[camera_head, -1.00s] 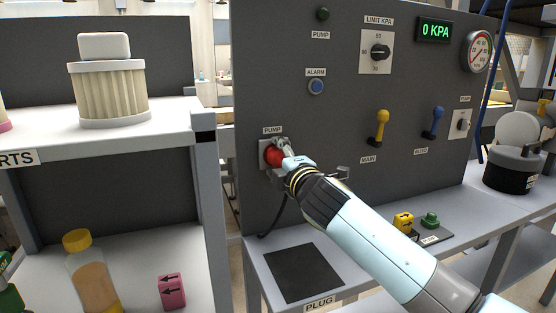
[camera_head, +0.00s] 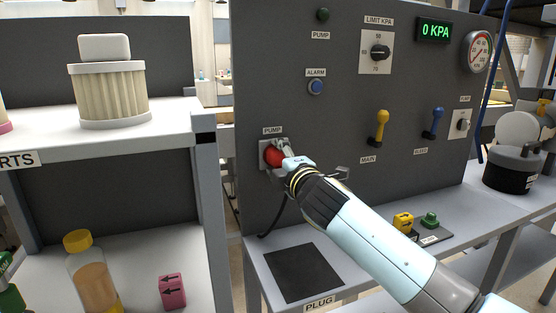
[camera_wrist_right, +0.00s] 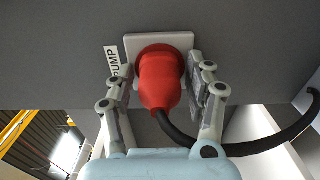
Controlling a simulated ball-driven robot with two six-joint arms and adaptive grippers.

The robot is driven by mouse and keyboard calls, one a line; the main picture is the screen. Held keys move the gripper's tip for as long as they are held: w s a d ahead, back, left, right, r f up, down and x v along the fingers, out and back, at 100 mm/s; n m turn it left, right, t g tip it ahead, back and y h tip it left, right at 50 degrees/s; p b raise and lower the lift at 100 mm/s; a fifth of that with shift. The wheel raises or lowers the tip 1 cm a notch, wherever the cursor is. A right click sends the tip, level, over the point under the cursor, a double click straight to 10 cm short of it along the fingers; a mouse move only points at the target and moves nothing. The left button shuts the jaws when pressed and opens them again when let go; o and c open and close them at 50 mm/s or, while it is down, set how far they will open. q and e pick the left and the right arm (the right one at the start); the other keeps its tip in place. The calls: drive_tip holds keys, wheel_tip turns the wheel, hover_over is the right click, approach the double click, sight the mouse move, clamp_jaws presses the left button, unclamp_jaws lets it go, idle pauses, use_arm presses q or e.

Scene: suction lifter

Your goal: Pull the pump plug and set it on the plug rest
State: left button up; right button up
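The red pump plug (camera_head: 274,155) sits in the light socket plate under the PUMP label on the dark panel. In the right wrist view the plug (camera_wrist_right: 160,82) is seated against the socket plate (camera_wrist_right: 128,46), its black cord leading off to the right. My right gripper (camera_head: 282,152) is at the plug; in the wrist view its fingers (camera_wrist_right: 160,88) stand on both sides of the plug, with a narrow gap seen on the left. The plug rest, a dark square pad (camera_head: 304,272) by the PLUG label, is bare on the bench below. My left gripper is out of view.
A yellow lever (camera_head: 379,127) and a blue lever (camera_head: 434,122) stick out from the panel right of the plug. A shelf unit (camera_head: 206,180) stands close on the left.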

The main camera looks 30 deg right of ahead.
clamp_jaws()
drive_tip(key=shift+v, duration=3)
